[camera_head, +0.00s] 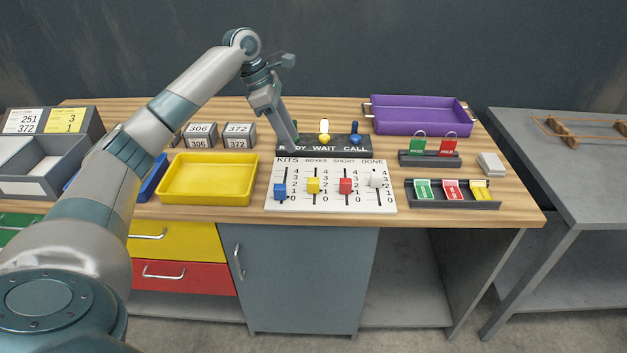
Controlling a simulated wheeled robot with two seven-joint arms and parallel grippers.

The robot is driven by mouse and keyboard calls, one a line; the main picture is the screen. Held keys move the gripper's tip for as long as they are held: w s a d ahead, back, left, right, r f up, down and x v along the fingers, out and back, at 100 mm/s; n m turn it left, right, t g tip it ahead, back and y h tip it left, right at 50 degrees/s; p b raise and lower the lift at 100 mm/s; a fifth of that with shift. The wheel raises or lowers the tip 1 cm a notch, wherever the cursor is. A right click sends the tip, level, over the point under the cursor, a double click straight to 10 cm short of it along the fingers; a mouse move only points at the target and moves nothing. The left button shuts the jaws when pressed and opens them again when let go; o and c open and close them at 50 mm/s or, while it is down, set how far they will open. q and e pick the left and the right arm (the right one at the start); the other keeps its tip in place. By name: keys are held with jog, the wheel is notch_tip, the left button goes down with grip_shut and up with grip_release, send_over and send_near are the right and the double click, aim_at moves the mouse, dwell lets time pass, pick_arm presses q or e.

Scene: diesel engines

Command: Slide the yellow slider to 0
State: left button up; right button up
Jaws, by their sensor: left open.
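The yellow slider (313,185) sits in the BOXES column of the white slider board (330,207), around the middle of its slot; I cannot tell its exact number. Blue (280,191), red (345,186) and white (376,180) sliders sit in the KITS, SHORT and DONE columns. My left gripper (291,143) is open and points down above the left end of the dark READY/WAIT/CALL panel, behind the board. It is apart from the yellow slider, and its fingertips overlap the panel's lettering in the picture. My right gripper is out of view.
A yellow tray (207,197) stands left of the board. A purple tray (420,128) and card racks (452,205) stand to the right. The space just above the sliders is clear.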

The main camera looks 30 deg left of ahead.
aim_at(313, 180)
pick_arm(q)
jog(key=p+x, duration=0.2)
jog(key=x, duration=0.9)
jog(key=shift+s, duration=0.1)
jog(key=x, duration=0.3)
jog(key=shift+f+p, duration=0.3)
jog(key=shift+f, duration=0.05)
jog(key=shift+x, duration=0.8)
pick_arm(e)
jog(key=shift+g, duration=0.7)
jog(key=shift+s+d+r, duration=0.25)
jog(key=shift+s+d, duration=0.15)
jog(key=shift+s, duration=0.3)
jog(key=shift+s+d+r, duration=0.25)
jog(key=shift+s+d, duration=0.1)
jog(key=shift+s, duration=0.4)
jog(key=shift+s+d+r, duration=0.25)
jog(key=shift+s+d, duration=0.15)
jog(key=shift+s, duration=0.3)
pick_arm(q)
grip_shut()
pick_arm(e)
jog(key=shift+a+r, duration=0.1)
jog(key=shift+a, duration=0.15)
